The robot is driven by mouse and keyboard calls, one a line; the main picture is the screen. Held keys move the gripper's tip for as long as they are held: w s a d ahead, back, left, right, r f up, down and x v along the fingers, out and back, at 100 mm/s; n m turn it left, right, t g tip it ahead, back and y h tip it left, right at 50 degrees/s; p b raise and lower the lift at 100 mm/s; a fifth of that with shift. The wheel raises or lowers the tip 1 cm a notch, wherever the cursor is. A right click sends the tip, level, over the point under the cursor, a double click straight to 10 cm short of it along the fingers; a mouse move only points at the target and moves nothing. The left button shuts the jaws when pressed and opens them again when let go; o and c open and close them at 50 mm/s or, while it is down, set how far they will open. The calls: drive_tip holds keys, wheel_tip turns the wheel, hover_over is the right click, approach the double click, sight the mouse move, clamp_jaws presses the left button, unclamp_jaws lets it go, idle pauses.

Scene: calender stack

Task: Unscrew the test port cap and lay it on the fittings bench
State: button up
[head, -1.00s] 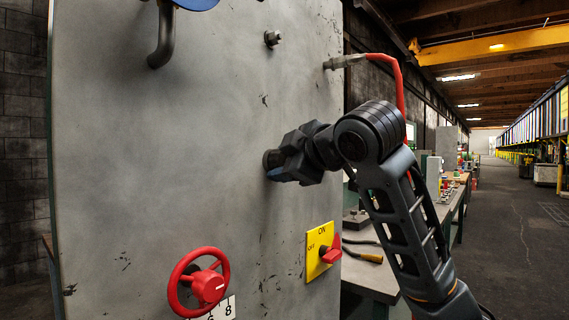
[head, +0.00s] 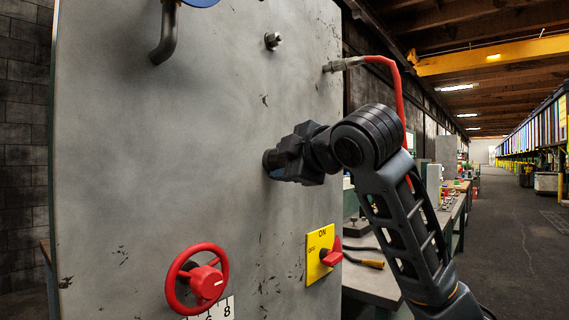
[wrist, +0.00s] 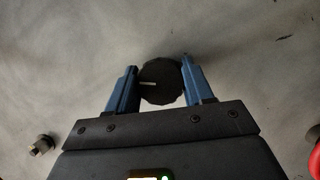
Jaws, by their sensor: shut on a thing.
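The test port cap (wrist: 161,82) is a dark, round, ridged cap with a pale mark on its face, at the grey panel (head: 150,130). My gripper (wrist: 158,88) is shut on it, with one blue finger on each side in the wrist view. In the head view my gripper (head: 277,163) reaches the panel from the right and mostly hides the cap. I cannot tell whether the cap is still threaded on. The bench (head: 375,280) stands right of the panel, partly behind my arm.
A red handwheel (head: 205,285) and a yellow ON/OFF plate with a red switch (head: 322,254) stick out below my gripper. A metal fitting (head: 272,41) and a red hose (head: 397,80) are above. A cable with an orange end (head: 372,264) lies on the bench.

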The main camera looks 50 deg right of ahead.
drive_tip(key=shift+n+b, duration=0.7)
drive_tip(key=shift+b, duration=0.1)
drive_tip(key=shift+f+n+t+h+b, duration=0.15)
drive_tip(key=shift+n+t+h+b, duration=0.15)
drive_tip(key=shift+t+b, duration=0.15)
drive_tip(key=shift+n+b, duration=0.65)
drive_tip(key=shift+n, duration=0.05)
drive_tip(key=shift+n+t+h+b, duration=0.35)
drive_tip(key=shift+n+b, duration=0.25)
drive_tip(key=shift+b, duration=0.2)
drive_tip(key=shift+n+b, duration=0.35)
drive_tip(key=shift+n, duration=0.05)
drive_tip(key=shift+n+t+b, duration=0.3)
drive_tip(key=shift+n+b, duration=0.1)
drive_tip(key=shift+b, duration=0.15)
drive_tip(key=shift+n+b, duration=0.35)
drive_tip(key=shift+n, duration=0.05)
drive_tip(key=shift+t, duration=0.3)
drive_tip(key=shift+n, duration=0.3)
